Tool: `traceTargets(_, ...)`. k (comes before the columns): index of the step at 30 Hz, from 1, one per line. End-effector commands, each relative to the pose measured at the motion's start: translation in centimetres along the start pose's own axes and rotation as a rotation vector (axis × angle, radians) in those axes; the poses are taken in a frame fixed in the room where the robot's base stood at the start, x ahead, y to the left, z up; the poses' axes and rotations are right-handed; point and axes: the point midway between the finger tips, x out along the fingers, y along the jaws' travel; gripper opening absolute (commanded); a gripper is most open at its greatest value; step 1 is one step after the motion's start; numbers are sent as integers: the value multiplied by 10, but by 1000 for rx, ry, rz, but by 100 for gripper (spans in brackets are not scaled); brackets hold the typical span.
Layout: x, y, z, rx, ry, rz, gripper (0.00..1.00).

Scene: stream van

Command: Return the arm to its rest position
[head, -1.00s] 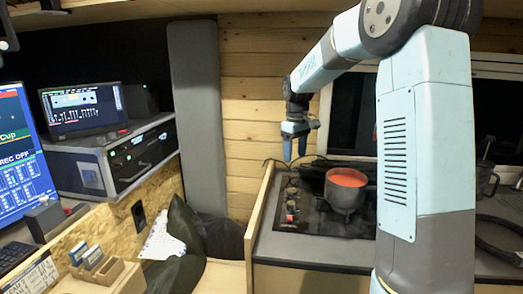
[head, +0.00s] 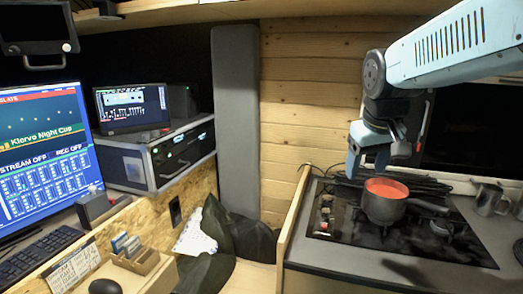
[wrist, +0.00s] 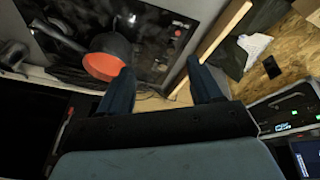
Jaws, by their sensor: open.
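My gripper (head: 367,163) hangs from my arm near the back left of the hob, just left of and above the pot. Its two fingers point down. In the wrist view my gripper (wrist: 165,88) shows its two fingers spread apart with nothing between them. My arm reaches in from the upper right of the head view, its last link angled down to the wrist.
A dark pot (head: 382,206) with red contents stands on the black hob (head: 335,225), close to the fingers. A metal mug (head: 488,199) stands right of it. A monitor (head: 45,150), keyboard (head: 42,250) and rack case (head: 160,160) are at left.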

Motion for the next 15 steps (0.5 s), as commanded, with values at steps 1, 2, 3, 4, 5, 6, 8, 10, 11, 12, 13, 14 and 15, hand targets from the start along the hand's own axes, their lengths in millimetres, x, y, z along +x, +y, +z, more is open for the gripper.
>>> traceTargets(1,-5,-2,14,20,21,0,65)
traceTargets(2,-6,-3,21,33,31,-1,65)
traceTargets(3,-8,-5,31,52,44,-3,65)
traceTargets(4,-10,-6,38,64,56,-5,65)
traceTargets(5,-10,-7,46,77,67,-7,65)
traceTargets(6,-11,-8,55,95,81,-10,65)
traceTargets(8,-12,-9,68,119,100,-15,65)
traceTargets(10,-12,-12,82,143,118,-21,65)
traceTargets(11,-12,-12,87,152,126,-24,65)
traceTargets(12,-12,-13,92,164,134,-27,65)
traceTargets(13,-11,-13,96,172,140,-30,65)
traceTargets(14,-11,-12,100,178,145,-32,65)
traceTargets(15,-11,-13,103,184,150,-34,65)
